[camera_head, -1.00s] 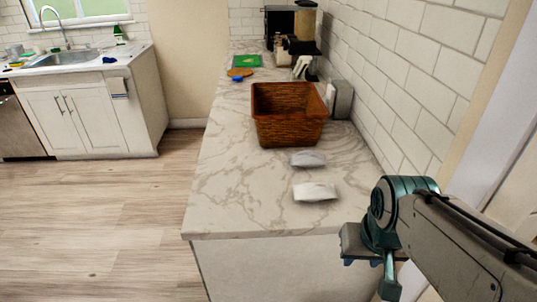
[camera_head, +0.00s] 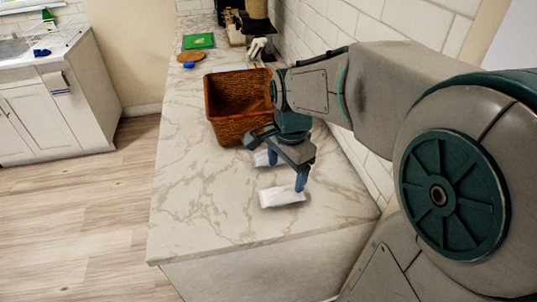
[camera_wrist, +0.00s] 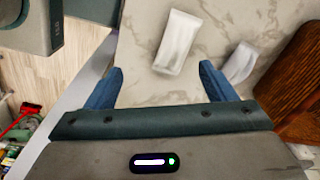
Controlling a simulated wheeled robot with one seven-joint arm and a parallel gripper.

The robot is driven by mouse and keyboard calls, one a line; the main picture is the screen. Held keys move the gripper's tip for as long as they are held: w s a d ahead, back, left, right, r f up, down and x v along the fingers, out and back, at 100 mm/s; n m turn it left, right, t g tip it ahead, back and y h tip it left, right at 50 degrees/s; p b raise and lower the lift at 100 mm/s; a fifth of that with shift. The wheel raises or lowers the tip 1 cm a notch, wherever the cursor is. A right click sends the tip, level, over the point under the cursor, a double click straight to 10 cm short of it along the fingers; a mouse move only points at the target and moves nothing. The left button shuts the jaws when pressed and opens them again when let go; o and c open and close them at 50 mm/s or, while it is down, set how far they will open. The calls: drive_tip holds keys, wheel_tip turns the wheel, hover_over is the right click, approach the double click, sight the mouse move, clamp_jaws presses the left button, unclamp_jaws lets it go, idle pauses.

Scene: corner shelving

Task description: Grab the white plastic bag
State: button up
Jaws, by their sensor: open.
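Two small, pale, wrapped packets lie on the marble counter. The nearer white plastic bag (camera_head: 282,198) lies towards the front, and in the wrist view (camera_wrist: 177,42) it is ahead of the space between the fingers. A second pale bag (camera_head: 262,158) lies behind it near the basket, partly hidden by a finger; it shows in the wrist view (camera_wrist: 239,62) beyond the right fingertip. My gripper (camera_head: 287,171) is open and empty, pointing down over the counter by the bags. Its two blue fingers show apart in the wrist view (camera_wrist: 162,68). I cannot tell its exact height above the counter.
A brown wicker basket (camera_head: 236,105) stands just behind the bags. A green board (camera_head: 198,41), a round brown item (camera_head: 191,57) and appliances are farther back. A tiled wall runs along the right. The counter's left and front are clear.

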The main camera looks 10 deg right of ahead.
drive_tip(key=w+r+m+p, duration=0.1)
drive_tip(key=w+m, duration=0.1)
drive_tip(key=m, duration=0.3)
hover_over(282, 190)
drive_tip(key=shift+g, duration=0.4)
drive_tip(key=f, duration=0.8)
drive_tip(key=shift+s+a+f+p, duration=0.25)
drive_tip(key=shift+s+a+p, duration=0.05)
drive_tip(key=shift+s+p, duration=0.05)
drive_tip(key=f, duration=0.2)
drive_tip(key=f+p, duration=0.1)
drive_tip(key=f, duration=0.1)
drive_tip(key=shift+w+d+f, duration=0.1)
drive_tip(key=shift+w+d, duration=0.2)
drive_tip(key=shift+w, duration=0.05)
drive_tip(key=shift+f, duration=0.6)
drive_tip(key=c, duration=1)
